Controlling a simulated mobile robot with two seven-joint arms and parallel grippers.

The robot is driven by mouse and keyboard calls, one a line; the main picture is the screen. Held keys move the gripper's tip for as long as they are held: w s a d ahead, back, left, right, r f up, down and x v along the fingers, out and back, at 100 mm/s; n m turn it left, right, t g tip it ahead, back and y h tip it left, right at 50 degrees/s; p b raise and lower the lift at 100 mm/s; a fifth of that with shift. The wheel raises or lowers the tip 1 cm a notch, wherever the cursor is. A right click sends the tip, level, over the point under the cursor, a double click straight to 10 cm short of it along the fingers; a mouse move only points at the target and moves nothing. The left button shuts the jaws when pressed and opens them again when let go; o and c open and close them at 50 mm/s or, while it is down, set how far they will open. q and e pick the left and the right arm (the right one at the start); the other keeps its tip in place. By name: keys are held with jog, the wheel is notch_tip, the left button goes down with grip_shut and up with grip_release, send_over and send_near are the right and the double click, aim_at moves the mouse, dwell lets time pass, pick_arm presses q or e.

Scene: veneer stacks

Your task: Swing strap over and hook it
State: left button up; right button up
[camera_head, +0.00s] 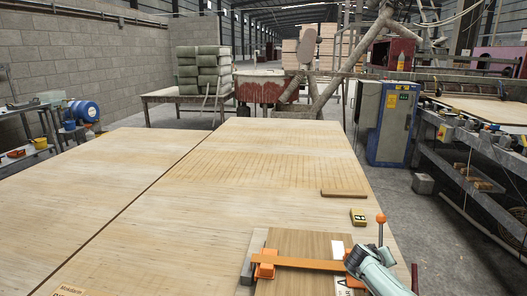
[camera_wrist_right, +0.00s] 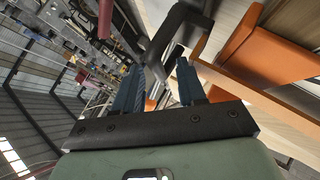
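An orange strap (camera_head: 305,262) lies across a small veneer stack (camera_head: 300,243) at the near edge of the table. Its left end meets an orange bracket (camera_head: 265,265). Its right end runs to the area of my right gripper (camera_head: 357,260), where the arm hides part of it. An orange ball-topped lever (camera_head: 381,219) stands upright just beyond. In the right wrist view my right gripper (camera_wrist_right: 160,72) has its two fingers apart, with a dark curved metal part (camera_wrist_right: 172,32) just past the tips. An orange part (camera_wrist_right: 262,58) is to its right. My left gripper is not in view.
The wide veneer-topped table (camera_head: 120,180) is mostly clear.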

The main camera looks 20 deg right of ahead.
jog(key=shift+r, duration=0.1)
jog(key=v, duration=0.7)
jog(key=shift+b, duration=0.3)
